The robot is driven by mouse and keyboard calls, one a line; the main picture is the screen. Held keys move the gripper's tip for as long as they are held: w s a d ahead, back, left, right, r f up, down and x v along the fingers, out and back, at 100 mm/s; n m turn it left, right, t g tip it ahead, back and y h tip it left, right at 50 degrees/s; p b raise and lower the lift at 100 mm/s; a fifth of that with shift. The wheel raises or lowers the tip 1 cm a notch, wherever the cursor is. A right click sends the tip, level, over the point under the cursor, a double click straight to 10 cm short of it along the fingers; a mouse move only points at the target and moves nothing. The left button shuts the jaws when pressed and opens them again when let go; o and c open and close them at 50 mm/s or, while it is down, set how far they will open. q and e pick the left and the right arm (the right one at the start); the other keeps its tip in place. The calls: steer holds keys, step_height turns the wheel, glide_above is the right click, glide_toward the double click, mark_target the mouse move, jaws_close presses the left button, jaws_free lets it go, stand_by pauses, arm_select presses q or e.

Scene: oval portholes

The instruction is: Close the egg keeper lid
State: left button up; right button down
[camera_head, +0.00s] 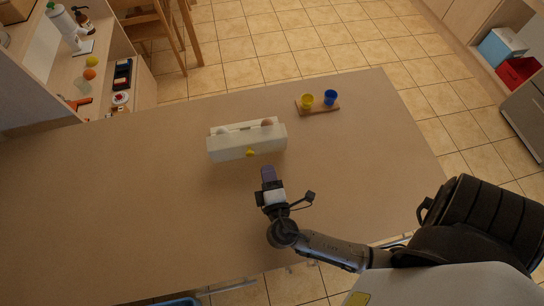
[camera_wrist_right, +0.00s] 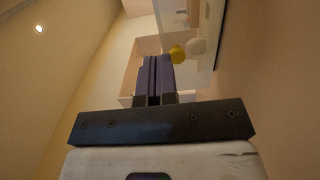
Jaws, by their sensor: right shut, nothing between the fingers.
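The egg keeper (camera_head: 232,152) is a long white box on the table, near its middle. A yellow knob (camera_head: 250,153) is on its near face; it also shows in the right wrist view (camera_wrist_right: 177,53). A brown egg (camera_head: 267,122) and a paler round shape show along its far top edge, so it is not fully covered. I cannot tell the lid's exact angle. My right gripper (camera_head: 267,173) is shut and empty, just on the near side of the keeper, apart from it in the head view. Its purple fingers (camera_wrist_right: 157,78) point toward the keeper. My left gripper is out of view.
A small wooden board (camera_head: 318,108) with a yellow cup (camera_head: 307,101) and a blue cup (camera_head: 330,97) lies behind and right of the keeper. The table (camera_head: 120,200) is clear to the left and right. Shelves with small items stand at the far left.

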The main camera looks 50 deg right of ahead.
mark_target(262, 143)
steer(key=p+x, duration=0.1)
steer(key=x, duration=0.4)
steer(key=shift+w+d+r+p, duration=0.15)
steer(key=shift+w+p, duration=0.05)
steer(key=shift+p, duration=0.15)
steer(key=shift+x, duration=0.9)
steer(key=shift+p, duration=0.3)
